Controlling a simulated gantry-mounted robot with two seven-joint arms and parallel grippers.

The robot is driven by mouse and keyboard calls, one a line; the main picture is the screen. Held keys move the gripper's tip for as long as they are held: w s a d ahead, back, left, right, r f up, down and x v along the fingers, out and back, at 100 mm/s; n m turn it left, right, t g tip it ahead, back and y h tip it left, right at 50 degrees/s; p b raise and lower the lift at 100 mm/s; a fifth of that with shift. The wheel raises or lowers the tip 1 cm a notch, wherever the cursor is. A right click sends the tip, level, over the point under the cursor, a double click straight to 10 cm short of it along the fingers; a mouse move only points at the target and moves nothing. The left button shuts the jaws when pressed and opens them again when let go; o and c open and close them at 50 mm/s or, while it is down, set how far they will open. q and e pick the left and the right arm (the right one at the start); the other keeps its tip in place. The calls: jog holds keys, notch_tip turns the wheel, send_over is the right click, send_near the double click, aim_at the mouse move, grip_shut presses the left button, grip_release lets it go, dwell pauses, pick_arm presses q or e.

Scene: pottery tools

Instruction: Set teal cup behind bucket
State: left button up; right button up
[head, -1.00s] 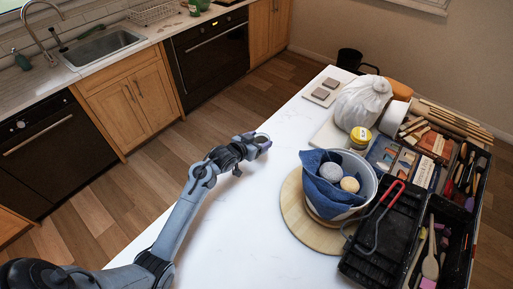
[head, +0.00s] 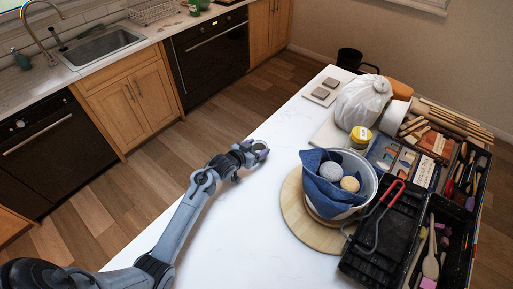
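The bucket (head: 366,171) is pale grey and stands on a round wooden board (head: 293,217) on the right half of the table. A blue cloth (head: 325,196) hangs over its rim, with a grey ball (head: 331,171) and a tan ball (head: 350,184) on it. I cannot make out a teal cup in the head view. My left gripper (head: 264,150) is over the white table, left of the bucket and apart from it. Its fingers look parted, with nothing visible between them. My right gripper is not in view.
A yellow-lidded jar (head: 360,136), a wrapped white bundle (head: 362,101) and a white cup (head: 394,116) stand behind the bucket. A black toolbox (head: 385,235) with tools lies at right. The white tabletop (head: 250,225) is clear left of the bucket.

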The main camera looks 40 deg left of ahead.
pick_arm(q)
jog(key=o, duration=0.4)
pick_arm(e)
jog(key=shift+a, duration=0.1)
